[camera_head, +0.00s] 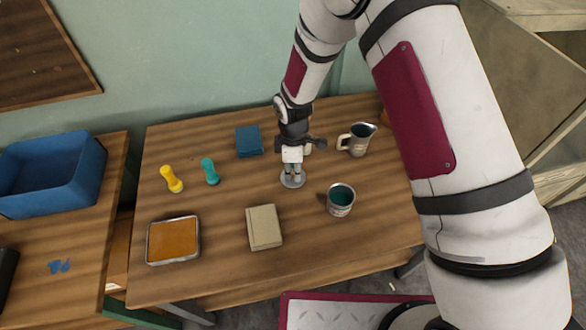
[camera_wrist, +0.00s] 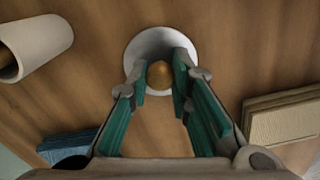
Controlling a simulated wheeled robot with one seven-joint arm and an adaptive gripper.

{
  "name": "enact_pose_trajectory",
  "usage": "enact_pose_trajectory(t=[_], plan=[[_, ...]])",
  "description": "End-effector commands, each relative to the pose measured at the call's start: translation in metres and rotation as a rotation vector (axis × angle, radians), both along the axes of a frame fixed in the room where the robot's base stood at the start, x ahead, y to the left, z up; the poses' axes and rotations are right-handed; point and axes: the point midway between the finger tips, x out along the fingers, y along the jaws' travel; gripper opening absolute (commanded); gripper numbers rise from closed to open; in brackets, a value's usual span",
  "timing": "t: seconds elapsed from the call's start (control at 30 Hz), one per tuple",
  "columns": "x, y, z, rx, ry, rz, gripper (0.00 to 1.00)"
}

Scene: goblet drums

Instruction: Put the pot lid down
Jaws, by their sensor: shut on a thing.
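The pot lid (camera_head: 292,181) is a small pale grey disc near the middle of the brown wooden table. In the wrist view, the lid (camera_wrist: 148,44) shows as a pale round plate with a golden-brown round knob (camera_wrist: 160,75). My gripper (camera_head: 292,172) points down over it. In the wrist view, my gripper (camera_wrist: 162,72) has its teal-padded fingers on either side of the knob, shut on it. The lid looks level and close to the tabletop. I cannot tell whether it touches the wood. The fingers hide part of the lid.
A metal cup (camera_head: 340,199) stands right of the lid and a pitcher (camera_head: 357,139) behind it. A beige book (camera_head: 264,227), a blue book (camera_head: 249,141), a teal shaker-like object (camera_head: 210,171), a yellow one (camera_head: 171,179) and an orange-filled tray (camera_head: 173,240) lie around. The table's front right is clear.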

Motion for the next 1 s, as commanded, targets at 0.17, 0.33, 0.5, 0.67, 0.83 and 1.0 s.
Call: enact_pose_trajectory(t=[0.17, 0.33, 0.5, 0.67, 0.83, 1.0], plan=[[0.001, 0.000, 0.001, 0.001, -0.002, 0.000, 0.00], [0.001, 0.001, -0.003, 0.001, -0.002, 0.000, 0.00], [0.001, 0.001, -0.002, 0.002, -0.002, 0.000, 0.39], [0.001, 0.001, -0.002, 0.002, -0.002, 0.000, 0.39], [0.001, 0.001, 0.004, 0.002, -0.003, 0.000, 0.39], [0.002, 0.001, 0.030, 0.004, -0.006, 0.000, 0.39]])
